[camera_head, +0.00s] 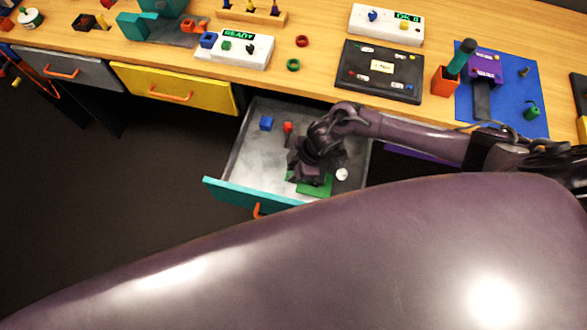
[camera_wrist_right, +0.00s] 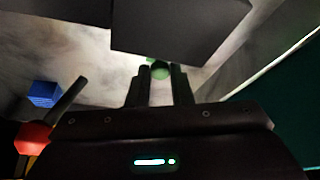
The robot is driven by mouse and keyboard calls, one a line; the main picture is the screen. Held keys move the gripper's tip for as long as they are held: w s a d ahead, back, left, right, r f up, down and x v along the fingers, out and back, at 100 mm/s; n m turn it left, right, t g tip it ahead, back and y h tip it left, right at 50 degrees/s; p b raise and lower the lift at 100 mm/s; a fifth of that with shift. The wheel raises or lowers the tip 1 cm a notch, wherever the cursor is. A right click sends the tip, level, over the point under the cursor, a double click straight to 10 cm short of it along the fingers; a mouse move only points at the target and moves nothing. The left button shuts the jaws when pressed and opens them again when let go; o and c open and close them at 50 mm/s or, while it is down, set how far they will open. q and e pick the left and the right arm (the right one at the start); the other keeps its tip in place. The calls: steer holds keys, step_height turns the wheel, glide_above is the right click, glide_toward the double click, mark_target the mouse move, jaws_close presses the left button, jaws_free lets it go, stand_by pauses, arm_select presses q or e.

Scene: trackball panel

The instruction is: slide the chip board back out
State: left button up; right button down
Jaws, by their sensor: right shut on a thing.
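A flat green board (camera_head: 316,188), which looks like the chip board, lies in the open drawer near its front, partly hidden by my right gripper (camera_head: 306,175). My right gripper points down into the drawer. In the right wrist view its two fingers (camera_wrist_right: 161,76) are close together on a small green part (camera_wrist_right: 160,69). I cannot tell which part of the board this is. My left gripper is not in view.
The drawer (camera_head: 240,160) also holds a blue cube (camera_head: 266,123), a red-topped piece (camera_head: 288,127) and a white round piece (camera_head: 342,174). Its teal front (camera_head: 235,193) is close. A black panel (camera_head: 380,72) and a blue mat (camera_head: 507,112) lie on the desk above.

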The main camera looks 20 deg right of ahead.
steer(key=w+a, duration=0.2)
steer(key=a, duration=0.1)
steer(key=w+a+b, duration=0.1)
steer(key=w+a, duration=0.1)
steer(key=w+a+b, duration=0.1)
steer(key=w+a, duration=0.1)
steer(key=a, duration=0.1)
steer(key=shift+a+f, duration=0.1)
steer(key=shift+a, duration=0.25)
steer(key=shift+w+a, duration=0.15)
steer(key=shift+a, duration=0.25)
steer(key=c, duration=1.3)
jaws_free()
steer(key=shift+w+a, duration=0.1)
